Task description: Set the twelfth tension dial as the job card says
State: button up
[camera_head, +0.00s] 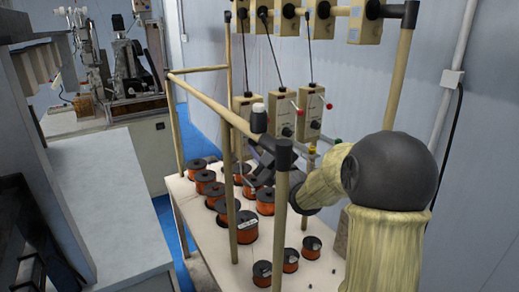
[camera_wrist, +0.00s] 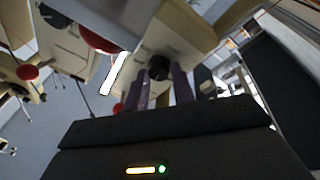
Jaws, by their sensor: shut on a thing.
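My gripper (camera_wrist: 160,92) is shut on a small black dial knob (camera_wrist: 159,67) on the face of a beige tension box (camera_wrist: 182,38). The fingers sit on either side of the knob; its pointer and scale marks cannot be read. In the head view my gripper (camera_head: 262,160) is partly hidden behind the frame's post and rail. Beige tension boxes hang there in a lower row, among them one box (camera_head: 284,115) and another to its right (camera_head: 310,116). I cannot tell the dial's number from these frames. No readable job card shows.
Orange wire spools (camera_head: 246,227) stand on the white rack table (camera_head: 305,238) below. Tan rails and posts (camera_head: 284,200) with black joints stand close around my arm. A grey bench (camera_head: 105,200) is at left, a winding machine (camera_head: 130,70) behind. Blue floor shows between.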

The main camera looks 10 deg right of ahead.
jog(key=o, duration=1)
jog(key=shift+n+p, duration=0.3)
